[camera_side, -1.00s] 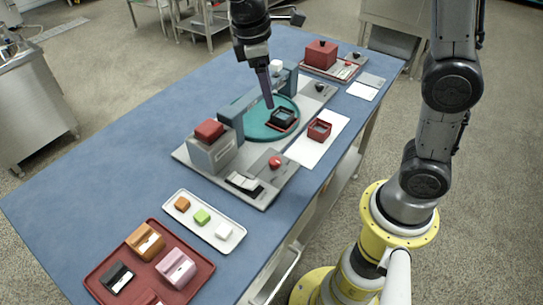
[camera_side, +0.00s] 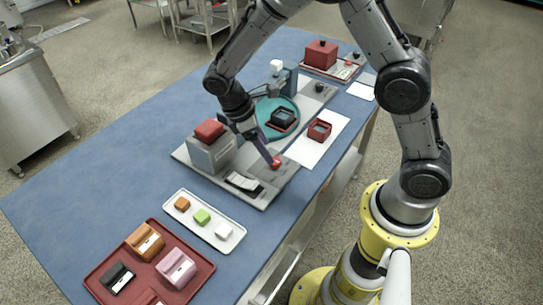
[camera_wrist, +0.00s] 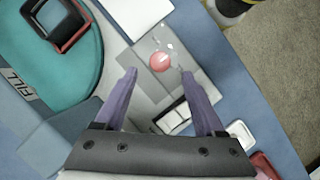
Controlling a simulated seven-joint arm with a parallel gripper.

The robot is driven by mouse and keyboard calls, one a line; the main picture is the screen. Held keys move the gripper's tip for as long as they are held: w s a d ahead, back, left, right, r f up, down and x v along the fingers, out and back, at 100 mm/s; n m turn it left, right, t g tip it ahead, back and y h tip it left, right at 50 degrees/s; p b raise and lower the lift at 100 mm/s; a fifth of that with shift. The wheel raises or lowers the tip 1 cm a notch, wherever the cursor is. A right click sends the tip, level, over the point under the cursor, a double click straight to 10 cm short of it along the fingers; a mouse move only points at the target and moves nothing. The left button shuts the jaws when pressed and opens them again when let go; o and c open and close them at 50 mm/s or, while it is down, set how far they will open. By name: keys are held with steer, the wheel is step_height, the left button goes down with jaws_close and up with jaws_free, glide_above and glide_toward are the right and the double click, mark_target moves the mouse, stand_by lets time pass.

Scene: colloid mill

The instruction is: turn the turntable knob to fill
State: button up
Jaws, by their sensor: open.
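The teal turntable (camera_side: 295,108) bears a dark square holder with a red rim (camera_side: 282,118). In the wrist view its edge (camera_wrist: 85,75) shows at left, with a FILL label (camera_wrist: 18,86) beside it. A red round knob or button (camera_wrist: 160,62) is on the grey base plate; in the side view it (camera_side: 277,162) is partly behind my fingers. A black knob (camera_side: 320,87) is at the plate's far end. I cannot tell which is the turntable knob. My gripper (camera_wrist: 158,75) is open and empty, with its purple fingertips either side of the red one, apparently just above it.
A grey box with a red top (camera_side: 209,143) stands left of my gripper. A black-and-white rocker switch (camera_side: 243,182) is close by. A white sheet with a red square frame (camera_side: 319,130) lies to the right. A white tray (camera_side: 182,217) and red tray (camera_side: 97,278) are nearer the front.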

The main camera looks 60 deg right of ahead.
mark_target(275, 164)
steer(key=shift+x, duration=2.5)
jaws_close()
